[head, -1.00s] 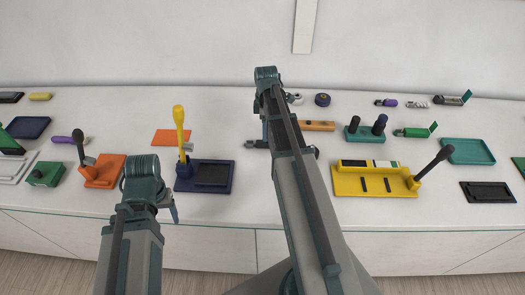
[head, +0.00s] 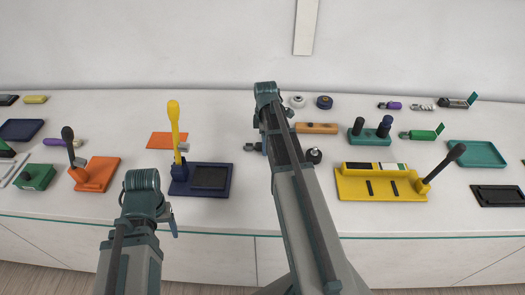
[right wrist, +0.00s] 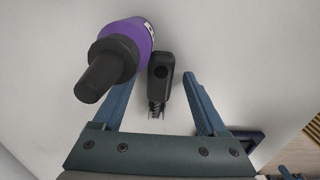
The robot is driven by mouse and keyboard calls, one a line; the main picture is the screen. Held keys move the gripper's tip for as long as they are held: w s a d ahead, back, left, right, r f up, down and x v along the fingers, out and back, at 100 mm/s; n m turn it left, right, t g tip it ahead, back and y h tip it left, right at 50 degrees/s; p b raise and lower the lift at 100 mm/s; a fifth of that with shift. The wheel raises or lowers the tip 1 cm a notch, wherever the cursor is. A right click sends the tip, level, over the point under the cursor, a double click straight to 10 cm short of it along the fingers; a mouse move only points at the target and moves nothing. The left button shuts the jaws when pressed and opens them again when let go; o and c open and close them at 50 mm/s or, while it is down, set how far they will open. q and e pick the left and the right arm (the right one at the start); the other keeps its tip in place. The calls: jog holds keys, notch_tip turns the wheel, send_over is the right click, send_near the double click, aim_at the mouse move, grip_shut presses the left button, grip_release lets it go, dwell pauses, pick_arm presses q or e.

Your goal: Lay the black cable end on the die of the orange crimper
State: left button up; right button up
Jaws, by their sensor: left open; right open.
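The orange crimper (head: 96,174) stands at the left of the bench in the head view, with a black lever tilted up and a small grey die part at its foot. The black cable end (right wrist: 160,68) lies between the fingers of my right gripper (right wrist: 163,78) in the right wrist view, its bare metal strands toward the palm. The fingers are open, one on each side. In the head view my right arm hides most of this spot; a small dark piece with a metallic tip (head: 251,147) shows beside it. My left gripper (head: 168,215) is open and empty near the bench's front.
A navy crimper with yellow lever (head: 203,180) stands between orange crimper and right arm. A yellow-based crimper (head: 380,190) stands right.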

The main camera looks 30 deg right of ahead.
grip_shut()
jog(key=shift+r, duration=0.1)
dwell(0.4)
